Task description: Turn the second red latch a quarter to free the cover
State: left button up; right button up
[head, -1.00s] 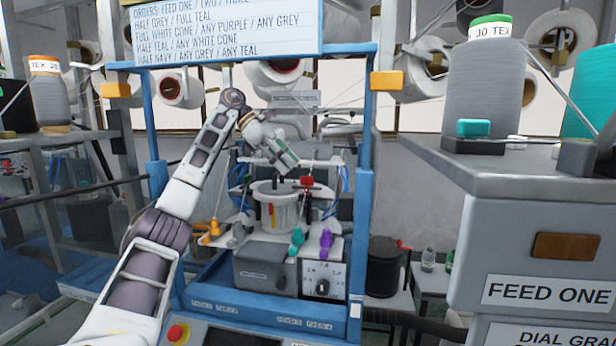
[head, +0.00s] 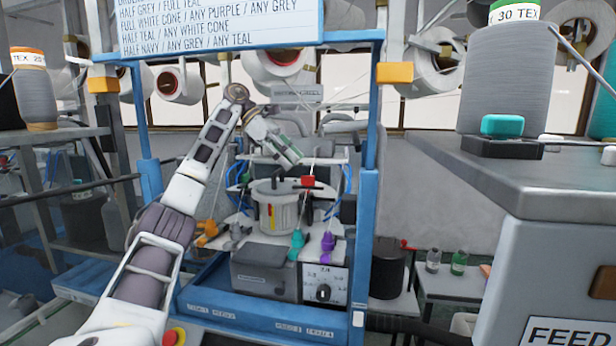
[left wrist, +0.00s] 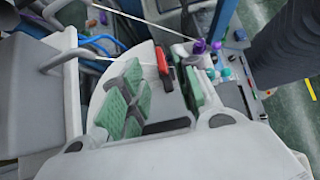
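In the head view the knitting head is a grey-white round drum (head: 285,213) inside a blue frame. A red latch (head: 308,181) with a dark bar sits at its upper right rim. A red-and-yellow strip (head: 270,215) shows on the drum's front. My left gripper (head: 292,156) hangs above and slightly left of the red latch. In the left wrist view its green-padded fingers (left wrist: 164,80) are spread apart, with the red latch (left wrist: 163,62) showing between them near the tips. I cannot tell whether they touch it. Other latches are not clearly visible. My right gripper is out of view.
The blue frame posts (head: 364,225) stand either side of the drum. Orange (head: 207,232), teal (head: 297,243) and purple (head: 327,247) parts sit around it. A dial box (head: 323,285) is below. A large grey cabinet (head: 545,205) with a yarn cone stands close at right.

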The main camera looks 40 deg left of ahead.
aim_at(308, 176)
pick_arm(q)
jog(key=shift+w+f, duration=0.1)
jog(key=shift+b+x, duration=0.4)
jog(key=shift+x, duration=3.25)
grip_shut()
